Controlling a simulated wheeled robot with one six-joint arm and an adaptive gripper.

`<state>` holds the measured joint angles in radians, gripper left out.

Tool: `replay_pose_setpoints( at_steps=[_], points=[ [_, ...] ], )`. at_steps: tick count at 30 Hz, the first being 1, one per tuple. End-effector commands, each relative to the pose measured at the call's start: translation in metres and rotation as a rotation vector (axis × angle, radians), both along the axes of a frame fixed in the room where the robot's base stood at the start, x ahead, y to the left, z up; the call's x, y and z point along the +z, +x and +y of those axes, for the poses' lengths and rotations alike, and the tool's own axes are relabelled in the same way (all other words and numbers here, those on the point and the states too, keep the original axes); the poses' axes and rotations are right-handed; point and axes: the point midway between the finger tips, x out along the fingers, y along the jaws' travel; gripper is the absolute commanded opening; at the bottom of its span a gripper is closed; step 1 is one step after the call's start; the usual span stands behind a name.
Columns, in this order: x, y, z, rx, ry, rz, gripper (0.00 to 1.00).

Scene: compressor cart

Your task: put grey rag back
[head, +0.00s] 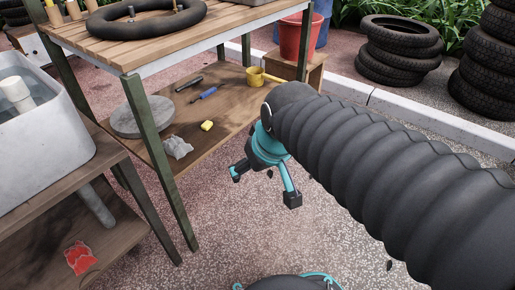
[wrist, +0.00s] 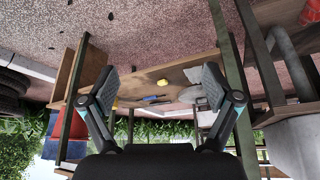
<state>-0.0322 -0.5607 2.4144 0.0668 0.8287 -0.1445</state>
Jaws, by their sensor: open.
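The crumpled grey rag (head: 177,146) lies on the lower shelf (head: 215,118) of the wooden workbench, near its front edge and beside a green leg. In the wrist view, which looks upside down, a pale patch (wrist: 194,75) beside the bench leg seems to be the rag, partly behind my finger. My gripper (head: 264,187) is open and empty, its fingers spread, in front of the shelf and to the right of the rag. It also shows open in the wrist view (wrist: 160,84), with nothing between its fingers.
The shelf also holds a yellow sponge (head: 207,126), a blue-handled tool (head: 207,94), a grey round stone (head: 142,117) and a yellow pot (head: 255,77). A red rag (head: 80,258) lies under the sink (head: 35,120) at left. A red bucket (head: 296,38) and tyres (head: 400,48) stand behind.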

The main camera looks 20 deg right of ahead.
Motion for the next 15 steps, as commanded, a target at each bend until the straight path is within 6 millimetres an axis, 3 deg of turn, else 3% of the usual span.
replay_pose_setpoints(
  at_steps=[3,6,15],
  points=[
    [0.003,-0.029,-0.011,-0.072,0.0,-0.019,0.89],
    [0.002,-0.045,-0.016,-0.113,0.002,-0.026,0.89],
    [0.0,-0.056,-0.021,-0.145,0.002,-0.028,0.89]
  ],
)
